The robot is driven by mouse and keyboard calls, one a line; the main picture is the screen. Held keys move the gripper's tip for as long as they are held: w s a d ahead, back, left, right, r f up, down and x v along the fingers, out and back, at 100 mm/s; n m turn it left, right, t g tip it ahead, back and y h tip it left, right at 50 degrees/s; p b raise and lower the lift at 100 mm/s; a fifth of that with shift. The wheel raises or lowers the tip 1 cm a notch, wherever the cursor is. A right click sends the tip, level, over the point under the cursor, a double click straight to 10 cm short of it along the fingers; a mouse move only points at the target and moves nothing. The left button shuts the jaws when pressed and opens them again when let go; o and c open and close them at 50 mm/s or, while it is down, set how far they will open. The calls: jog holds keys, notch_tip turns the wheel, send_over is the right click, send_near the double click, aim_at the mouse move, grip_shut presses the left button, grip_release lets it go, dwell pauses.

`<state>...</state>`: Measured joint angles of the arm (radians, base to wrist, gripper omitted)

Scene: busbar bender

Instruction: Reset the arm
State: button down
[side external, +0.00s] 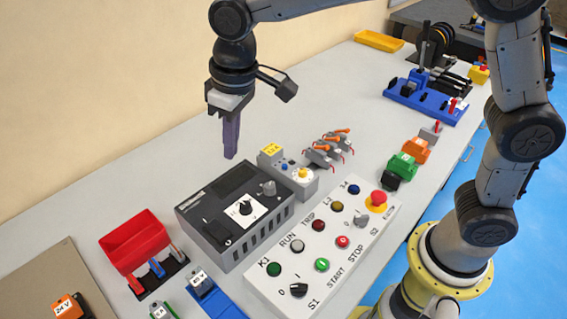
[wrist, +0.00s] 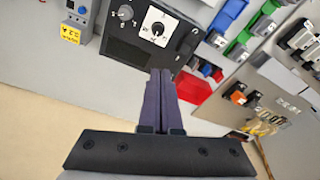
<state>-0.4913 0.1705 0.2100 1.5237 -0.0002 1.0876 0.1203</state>
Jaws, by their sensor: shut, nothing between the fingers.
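My gripper (side external: 231,154) hangs above the bench in the side external view, pointing down, behind the dark grey box. Its purple-grey fingers are together with nothing between them. They also show closed in the wrist view (wrist: 160,75). The dark grey box (side external: 211,213) with a white dial plate and black knob sits on the bench below and in front of the fingers; it also shows in the wrist view (wrist: 122,48). The fingertips appear apart from it. My arm reaches in from the right, over the bench.
A white control panel (side external: 285,283) with several buttons and a red emergency stop lies in front of the box. A small grey unit (side external: 290,177) stands beside it. A red bin (side external: 135,242) is at left. Orange-handled clamps (side external: 328,148) and a blue fixture (side external: 425,98) stand farther back.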

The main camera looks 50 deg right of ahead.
jog(key=s+d+r+m+t, duration=0.2)
jog(key=s+d+r, duration=0.25)
jog(key=d, duration=0.35)
jog(key=s+d+r+m+t, duration=0.1)
jog(key=s+d+r, duration=0.3)
jog(key=s+d, duration=0.3)
jog(key=s+d+f, duration=0.3)
jog(key=s, duration=0.2)
jog(key=s+d+f+m+t, duration=0.1)
jog(key=s+d+f, duration=0.2)
jog(key=s, duration=0.3)
jog(key=shift+f+h, duration=0.4)
jog(key=shift+f, duration=0.15)
jog(key=shift+s, duration=0.1)
